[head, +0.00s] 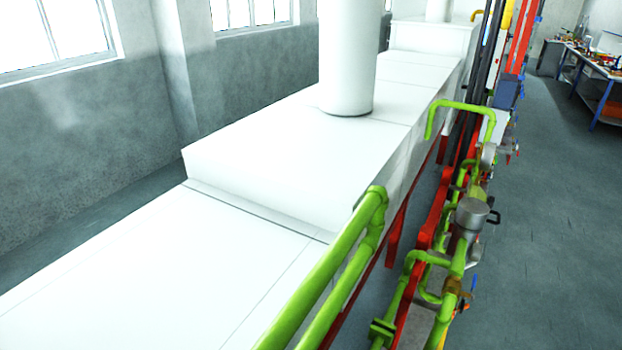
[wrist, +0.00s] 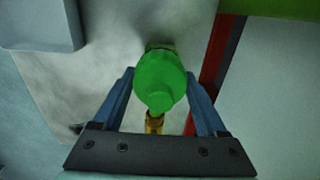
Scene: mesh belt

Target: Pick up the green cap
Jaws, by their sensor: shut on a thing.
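The green cap (wrist: 160,78) shows in the middle of the wrist view, rounded, with a smaller knob on its near end. My gripper (wrist: 160,88) has its two blue fingers on either side of the cap and is shut on it. A brass-coloured fitting (wrist: 154,122) shows just below the cap, and a darker brass part is partly hidden behind it. I cannot tell whether the cap still touches these parts. Neither the cap nor my gripper can be made out in the head view.
In the head view, a long white housing (head: 270,165) with a white column (head: 347,60) runs into the distance. Green pipes (head: 330,270) and red framing (head: 436,215) line its right side. Open grey floor (head: 555,200) lies further right, with a workbench (head: 590,62) at the back.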

